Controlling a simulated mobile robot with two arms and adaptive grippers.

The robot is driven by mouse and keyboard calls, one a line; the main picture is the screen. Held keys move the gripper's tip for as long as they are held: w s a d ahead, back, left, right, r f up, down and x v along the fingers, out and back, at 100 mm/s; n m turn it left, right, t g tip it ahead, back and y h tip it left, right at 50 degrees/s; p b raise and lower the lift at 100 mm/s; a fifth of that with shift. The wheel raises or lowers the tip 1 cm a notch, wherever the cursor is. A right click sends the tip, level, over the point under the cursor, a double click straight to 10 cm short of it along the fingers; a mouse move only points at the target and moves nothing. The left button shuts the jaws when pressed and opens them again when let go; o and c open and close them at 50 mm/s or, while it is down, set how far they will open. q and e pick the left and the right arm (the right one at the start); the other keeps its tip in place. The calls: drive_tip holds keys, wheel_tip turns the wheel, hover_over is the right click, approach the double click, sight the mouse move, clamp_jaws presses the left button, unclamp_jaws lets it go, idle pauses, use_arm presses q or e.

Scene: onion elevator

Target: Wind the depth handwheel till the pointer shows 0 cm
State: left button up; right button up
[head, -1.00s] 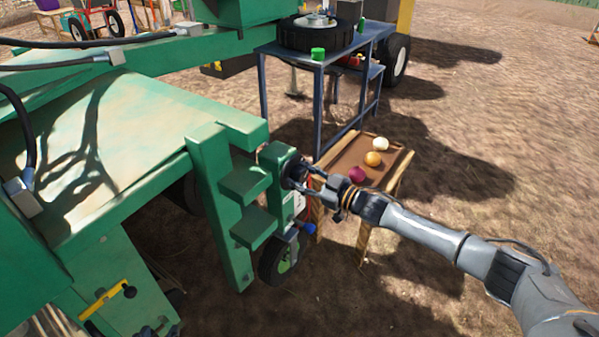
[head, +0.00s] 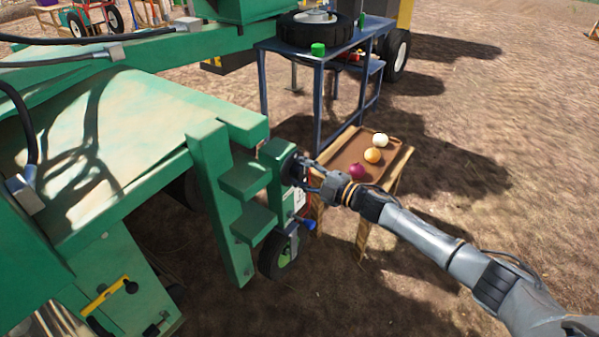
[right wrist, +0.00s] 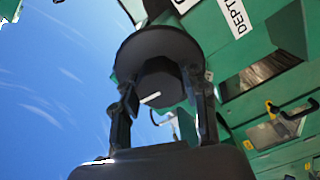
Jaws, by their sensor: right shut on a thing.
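My right gripper (head: 306,172) is shut on the hub, one finger on each side, as the right wrist view (right wrist: 163,100) shows. A white label reading "DEPT", cut off by the frame edge, is beside it (right wrist: 232,14). A white plate (head: 299,200) shows below the handwheel; its scale and pointer are too small to read. My left gripper is out of view.
A low wooden table (head: 333,154) with a brown tray and three onions stands right behind my gripper. A blue metal stand (head: 318,95) is behind it. Green machine steps (head: 245,178) lie close on the left. Open dirt is at right.

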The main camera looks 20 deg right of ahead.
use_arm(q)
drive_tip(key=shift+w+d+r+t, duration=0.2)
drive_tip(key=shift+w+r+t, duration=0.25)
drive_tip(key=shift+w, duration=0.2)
use_arm(e)
drive_tip(key=shift+f+n, duration=0.1)
drive_tip(key=shift+n, duration=0.7)
drive_tip(key=o, duration=1.1)
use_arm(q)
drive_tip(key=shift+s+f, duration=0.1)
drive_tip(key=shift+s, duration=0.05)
use_arm(e)
drive_tip(key=shift+o, duration=0.2)
drive_tip(key=v, duration=1.2)
